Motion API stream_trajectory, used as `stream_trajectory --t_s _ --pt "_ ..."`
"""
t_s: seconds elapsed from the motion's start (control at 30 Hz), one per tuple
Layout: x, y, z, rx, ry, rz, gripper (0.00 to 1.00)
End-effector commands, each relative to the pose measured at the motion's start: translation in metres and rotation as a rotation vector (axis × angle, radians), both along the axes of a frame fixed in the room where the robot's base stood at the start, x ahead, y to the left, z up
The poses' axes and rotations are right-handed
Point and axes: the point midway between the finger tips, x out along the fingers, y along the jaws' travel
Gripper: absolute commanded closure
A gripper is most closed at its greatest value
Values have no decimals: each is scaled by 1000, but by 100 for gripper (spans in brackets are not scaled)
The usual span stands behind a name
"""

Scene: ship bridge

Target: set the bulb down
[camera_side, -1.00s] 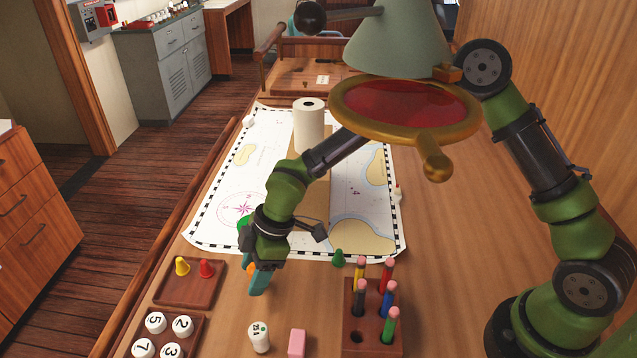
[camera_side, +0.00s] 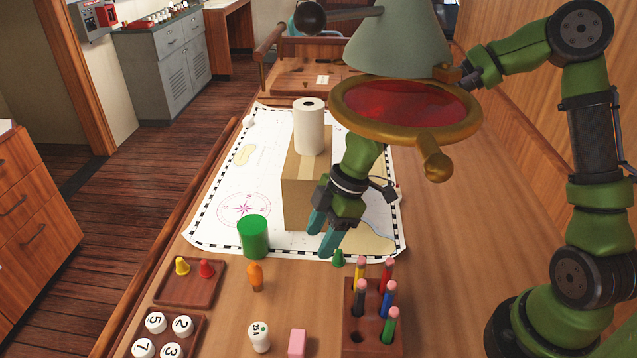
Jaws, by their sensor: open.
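A small orange piece, which I take to be the bulb (camera_side: 255,277), stands upright on the bare wood of the table, in front of the chart's near edge. Nothing touches it. My gripper (camera_side: 323,238) is open and empty. Its teal fingers point down over the chart's near right part, to the right of the bulb and farther back, beside the cardboard box (camera_side: 305,189).
A green cylinder (camera_side: 254,237) stands just behind the bulb. A pencil block (camera_side: 357,337), a small green cone (camera_side: 338,258), a white fuse-like piece (camera_side: 259,337) and a pink block (camera_side: 297,343) stand nearby. A red-glass magnifier (camera_side: 405,105) overhangs the chart (camera_side: 222,216).

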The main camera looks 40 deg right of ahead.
Motion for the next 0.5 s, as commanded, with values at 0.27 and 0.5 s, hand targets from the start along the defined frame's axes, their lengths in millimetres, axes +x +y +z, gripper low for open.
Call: stream_trajectory --t_s 0.27,0.5 --pt "-17 -33 11 -120 20 -176 45" --pt "-54 -90 72 -185 -25 -727 45"
